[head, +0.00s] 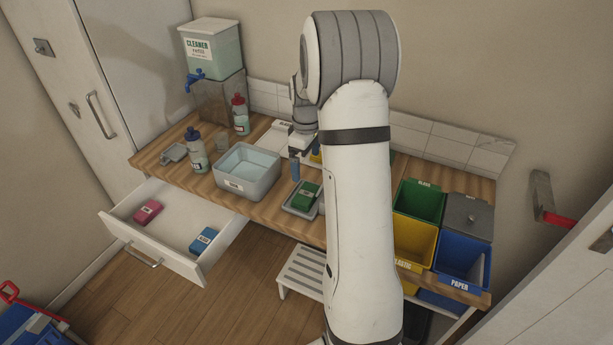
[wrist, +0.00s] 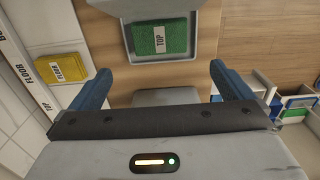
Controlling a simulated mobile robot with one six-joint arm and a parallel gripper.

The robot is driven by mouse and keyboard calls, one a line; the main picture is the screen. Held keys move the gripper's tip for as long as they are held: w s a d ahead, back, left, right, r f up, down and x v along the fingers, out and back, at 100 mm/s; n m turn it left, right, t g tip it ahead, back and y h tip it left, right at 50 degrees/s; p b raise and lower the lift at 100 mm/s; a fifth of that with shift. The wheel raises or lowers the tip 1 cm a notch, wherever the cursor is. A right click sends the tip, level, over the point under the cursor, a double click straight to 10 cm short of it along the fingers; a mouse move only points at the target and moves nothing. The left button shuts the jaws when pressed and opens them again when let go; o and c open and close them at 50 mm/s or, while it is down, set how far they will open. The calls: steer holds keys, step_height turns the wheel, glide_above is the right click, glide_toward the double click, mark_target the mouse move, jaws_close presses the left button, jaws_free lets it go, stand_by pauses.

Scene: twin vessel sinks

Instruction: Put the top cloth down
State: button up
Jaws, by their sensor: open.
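The top cloth is a folded green cloth with a white TOP label. It lies on a grey tray (wrist: 196,57) on the wooden counter, seen in the wrist view (wrist: 176,38) and in the head view (head: 306,195). My gripper (wrist: 160,90) is open, its two blue fingers apart with nothing between them. In the head view my gripper (head: 295,170) is above the counter, just behind the tray and apart from the cloth. My arm hides part of the counter there.
A grey basin (head: 247,172) stands left of the tray. Bottles (head: 197,152) stand further left. An open drawer (head: 180,232) holds a pink and a blue cloth. A yellow cloth (wrist: 63,68) lies by a FLOOR label. Sorting bins (head: 415,235) stand on the right.

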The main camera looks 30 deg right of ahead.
steer(key=s+a+r+m+t, duration=0.2)
steer(key=s+a+r+m, duration=0.2)
steer(key=s+a+r, duration=0.8)
steer(key=s+a+m+t, duration=0.1)
steer(key=s+a+m, duration=0.2)
steer(key=s, duration=1.1)
steer(key=shift+s+a+m, duration=0.3)
steer(key=shift+a, duration=0.2)
steer(key=shift+r, duration=0.1)
